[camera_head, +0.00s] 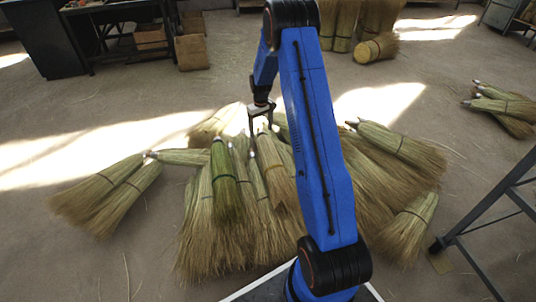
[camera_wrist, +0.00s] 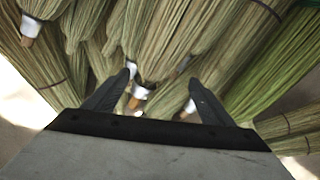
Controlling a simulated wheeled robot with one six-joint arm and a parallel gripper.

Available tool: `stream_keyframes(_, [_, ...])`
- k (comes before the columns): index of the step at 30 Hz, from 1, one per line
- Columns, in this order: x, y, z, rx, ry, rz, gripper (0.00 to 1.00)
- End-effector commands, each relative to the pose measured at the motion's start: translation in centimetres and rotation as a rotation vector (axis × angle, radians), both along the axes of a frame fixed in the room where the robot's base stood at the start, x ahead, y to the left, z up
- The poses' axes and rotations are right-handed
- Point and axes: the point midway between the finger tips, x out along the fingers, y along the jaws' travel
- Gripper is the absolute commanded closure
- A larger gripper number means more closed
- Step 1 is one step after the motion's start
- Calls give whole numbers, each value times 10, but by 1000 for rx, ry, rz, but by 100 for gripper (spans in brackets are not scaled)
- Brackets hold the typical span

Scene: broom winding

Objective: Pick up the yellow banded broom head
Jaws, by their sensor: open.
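My gripper (camera_head: 260,121) hangs over the pile of broom heads, its jaws open and apart. In the wrist view its two dark fingers (camera_wrist: 160,82) point into the pile, with white-wrapped broom tips and straw between and just beyond them. A yellowish-tan broom head (camera_head: 277,172) with a dark band lies just below the gripper in the head view; I cannot tell for sure that it is the one named. In the wrist view a tan broom head (camera_wrist: 165,45) lies ahead between the fingertips. Whether the fingers touch any straw is unclear.
A greener broom head (camera_head: 225,180) lies left of the tan one. Several others spread left and right, partly behind my blue arm. A dark metal stand (camera_head: 490,215) is at the right, and cardboard boxes (camera_head: 190,50) are at the back left. Floor is clear at the far left.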

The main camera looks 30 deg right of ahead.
Motion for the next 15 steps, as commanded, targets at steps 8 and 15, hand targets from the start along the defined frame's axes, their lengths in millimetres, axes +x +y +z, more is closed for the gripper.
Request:
stream_keyframes(8, [0,0,-21,0,0,0,24])
stream_keyframes(15, [-2,-5,-40,0,1,-1,24])
